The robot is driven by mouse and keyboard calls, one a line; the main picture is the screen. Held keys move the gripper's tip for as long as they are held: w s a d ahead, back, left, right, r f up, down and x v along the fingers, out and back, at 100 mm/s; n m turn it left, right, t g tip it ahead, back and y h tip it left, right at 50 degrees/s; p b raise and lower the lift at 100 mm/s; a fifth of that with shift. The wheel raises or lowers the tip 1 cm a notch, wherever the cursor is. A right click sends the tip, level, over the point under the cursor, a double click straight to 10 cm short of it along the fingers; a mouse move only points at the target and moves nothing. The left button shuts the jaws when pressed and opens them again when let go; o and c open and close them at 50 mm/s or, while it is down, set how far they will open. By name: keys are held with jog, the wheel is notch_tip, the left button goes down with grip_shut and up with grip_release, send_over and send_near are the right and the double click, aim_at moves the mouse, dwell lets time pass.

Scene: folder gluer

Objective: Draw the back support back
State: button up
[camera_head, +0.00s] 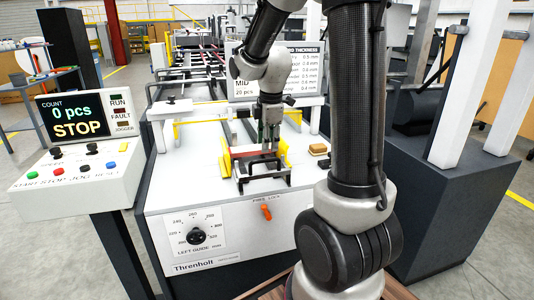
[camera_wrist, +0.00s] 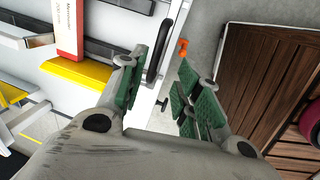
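The back support appears to be the black bracket (camera_head: 262,183) with a raised handle, at the front of the machine's white top. In the wrist view its black handle bar (camera_wrist: 158,50) shows at the mouth of my gripper, close to the left finger. My gripper (camera_head: 268,138) points down above the bracket in the head view. In the wrist view my gripper (camera_wrist: 165,85) is open, its green-padded fingers apart. A gap shows between the handle and the right finger; whether the left finger touches the handle I cannot tell.
The orange pike-lock-like knob (camera_head: 266,211) is on the front panel, near the left guide dial (camera_head: 196,237). The control panel (camera_head: 75,170) reads STOP. A brown wooden surface (camera_wrist: 270,80) lies right.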

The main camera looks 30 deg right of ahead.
jog(key=r, duration=0.3)
jog(key=s+r, duration=0.1)
jog(key=r, duration=0.1)
jog(key=shift+a+r, duration=0.15)
jog(key=shift+r, duration=0.05)
jog(key=s+a+r+m+t, duration=0.1)
jog(key=s+a+r+m, duration=0.1)
jog(key=s+m, duration=0.5)
jog(key=s+a+r+m+t, duration=0.1)
jog(key=s+a+r+m, duration=0.1)
jog(key=s+m, duration=0.5)
jog(key=s, duration=0.6)
jog(key=shift+s+a+m+y, duration=0.3)
jog(key=shift+s+a+m, duration=0.05)
jog(key=shift+a+m, duration=0.05)
